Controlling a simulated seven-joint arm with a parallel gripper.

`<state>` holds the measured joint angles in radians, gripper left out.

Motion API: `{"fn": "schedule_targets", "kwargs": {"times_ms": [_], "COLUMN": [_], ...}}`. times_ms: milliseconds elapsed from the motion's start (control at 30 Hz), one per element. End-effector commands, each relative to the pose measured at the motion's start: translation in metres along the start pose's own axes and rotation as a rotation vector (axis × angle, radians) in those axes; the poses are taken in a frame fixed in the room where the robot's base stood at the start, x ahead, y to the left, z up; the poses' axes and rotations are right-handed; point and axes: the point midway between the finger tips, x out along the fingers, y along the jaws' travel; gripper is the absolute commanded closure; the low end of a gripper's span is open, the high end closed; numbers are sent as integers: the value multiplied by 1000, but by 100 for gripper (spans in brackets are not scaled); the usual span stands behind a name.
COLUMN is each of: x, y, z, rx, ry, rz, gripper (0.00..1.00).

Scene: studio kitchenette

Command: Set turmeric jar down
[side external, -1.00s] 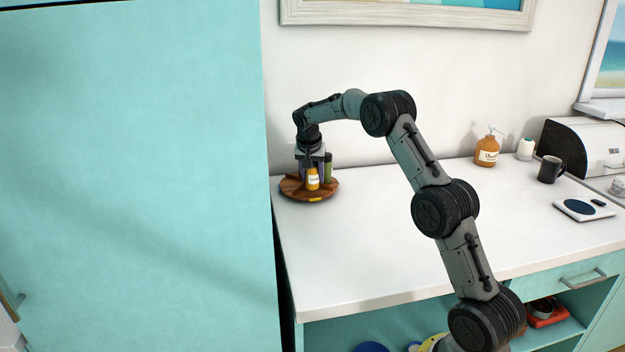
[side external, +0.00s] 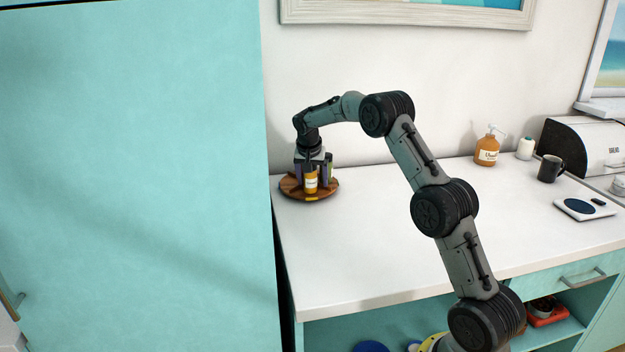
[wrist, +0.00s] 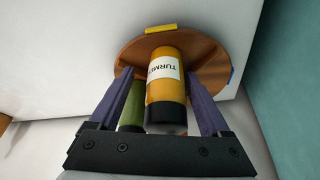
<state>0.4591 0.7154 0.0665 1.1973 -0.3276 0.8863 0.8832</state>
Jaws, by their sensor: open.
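The turmeric jar (wrist: 166,92), orange-yellow with a white label and a dark cap, stands on a round wooden turntable (wrist: 203,55). In the side external view the jar (side external: 311,183) is near the front of the turntable (side external: 290,187). My gripper (wrist: 163,85) is open, with its purple-grey fingers on either side of the jar and a visible gap at each side. My gripper (side external: 312,180) comes down from above in the side external view. A green jar (wrist: 131,115) stands beside the turmeric jar, partly hidden by the left finger in the wrist view.
The turntable has a yellow mark (wrist: 161,29) and a blue mark on its rim. A tall teal cabinet (side external: 140,180) stands close on the left. The white counter (side external: 400,240) is clear to the right, up to a soap bottle (side external: 487,151), mug (side external: 549,169) and scale (side external: 584,208).

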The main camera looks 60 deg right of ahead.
Motion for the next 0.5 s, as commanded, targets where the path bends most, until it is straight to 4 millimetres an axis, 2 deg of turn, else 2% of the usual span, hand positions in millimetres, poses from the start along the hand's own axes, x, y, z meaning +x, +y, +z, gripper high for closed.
{"fn": "schedule_targets", "kwargs": {"times_ms": [167, 500], "x": [-23, -91], "y": [-1, -1], "z": [-2, -1], "rx": [0, 0], "ry": [3, 3], "rz": [-3, -3], "gripper": [19, 19]}}
